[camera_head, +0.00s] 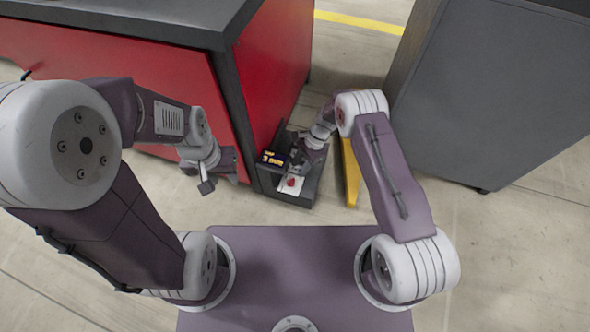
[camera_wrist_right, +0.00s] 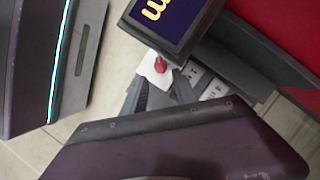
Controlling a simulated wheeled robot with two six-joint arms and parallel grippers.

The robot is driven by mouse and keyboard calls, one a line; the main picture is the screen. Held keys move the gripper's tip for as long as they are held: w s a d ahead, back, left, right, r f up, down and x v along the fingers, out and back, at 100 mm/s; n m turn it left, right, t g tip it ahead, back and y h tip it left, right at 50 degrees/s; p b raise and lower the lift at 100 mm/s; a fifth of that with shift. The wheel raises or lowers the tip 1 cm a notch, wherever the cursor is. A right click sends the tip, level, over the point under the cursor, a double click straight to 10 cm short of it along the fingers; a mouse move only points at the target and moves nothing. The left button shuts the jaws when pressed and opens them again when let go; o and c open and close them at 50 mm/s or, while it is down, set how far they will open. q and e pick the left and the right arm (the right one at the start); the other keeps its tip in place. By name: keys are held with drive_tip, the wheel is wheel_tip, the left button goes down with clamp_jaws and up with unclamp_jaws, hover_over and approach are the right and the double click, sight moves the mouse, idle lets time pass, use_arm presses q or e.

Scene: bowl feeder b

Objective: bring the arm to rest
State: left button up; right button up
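My left gripper (camera_head: 207,183) hangs in front of the red-sided bench at left, with nothing visible in it. It is too small to tell if its fingers are apart. My right gripper (camera_head: 300,163) is low over a dark open bin (camera_head: 305,198) at the foot of the bench.
A dark blue panel (camera_head: 272,158) with yellow lettering stands at the bin. The red bench (camera_head: 130,60) is at left and a grey cabinet (camera_head: 490,90) at right. A yellow piece (camera_head: 351,175) stands beside the bin. The floor at lower right is clear.

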use_arm(q)
drive_tip(key=shift+r, duration=0.55)
use_arm(e)
drive_tip(key=shift+v, duration=0.95)
drive_tip(key=shift+f, duration=0.1)
